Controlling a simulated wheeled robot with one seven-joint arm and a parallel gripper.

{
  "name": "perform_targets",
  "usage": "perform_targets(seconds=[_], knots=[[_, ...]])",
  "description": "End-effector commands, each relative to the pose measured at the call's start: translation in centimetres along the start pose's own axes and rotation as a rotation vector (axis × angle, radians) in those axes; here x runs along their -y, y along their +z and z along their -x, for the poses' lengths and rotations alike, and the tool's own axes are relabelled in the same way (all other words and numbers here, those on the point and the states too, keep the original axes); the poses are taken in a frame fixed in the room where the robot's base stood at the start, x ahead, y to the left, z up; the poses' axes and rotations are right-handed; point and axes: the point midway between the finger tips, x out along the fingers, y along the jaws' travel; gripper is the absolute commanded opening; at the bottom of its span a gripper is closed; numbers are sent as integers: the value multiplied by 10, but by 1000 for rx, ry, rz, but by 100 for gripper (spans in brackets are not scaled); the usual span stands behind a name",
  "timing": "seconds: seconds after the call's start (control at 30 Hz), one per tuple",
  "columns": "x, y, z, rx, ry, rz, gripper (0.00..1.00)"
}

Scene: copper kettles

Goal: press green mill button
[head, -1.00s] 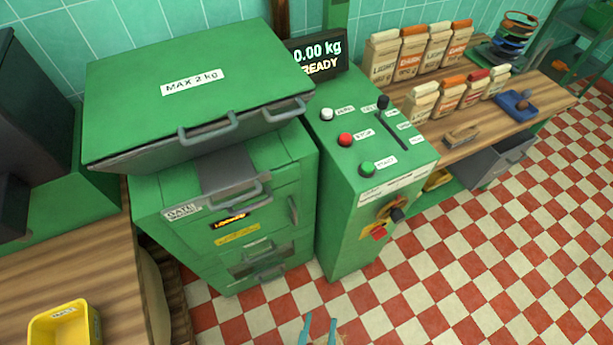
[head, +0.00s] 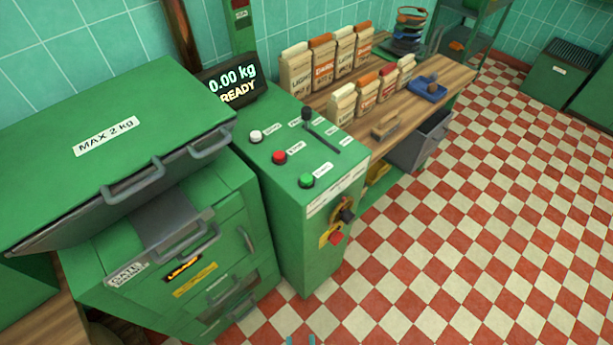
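The green button (head: 306,181) sits on the sloped top of the green control cabinet (head: 290,225), nearest its front edge. A red button (head: 279,157) and a white button (head: 256,137) are behind it in a row. A display (head: 232,90) above reads 0.00 kg READY.
A black lever (head: 307,114) in a slot stands right of the buttons. A red and yellow switch (head: 334,236) is on the cabinet's front. A large green machine with a lid (head: 120,150) stands left. A wooden bench (head: 450,82) with bags is behind right. The checkered floor (head: 470,240) is clear.

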Motion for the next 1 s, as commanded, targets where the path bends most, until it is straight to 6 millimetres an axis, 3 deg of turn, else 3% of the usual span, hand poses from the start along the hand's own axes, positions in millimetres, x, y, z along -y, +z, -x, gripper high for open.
perform_targets(seconds=[0.03, 0.1, 1.0], knots=[[0, 0, 0, 0, 0, 0, 15], [0, 0, 0, 0, 0, 0, 0], [0, 0, 0, 0, 0, 0, 0]])
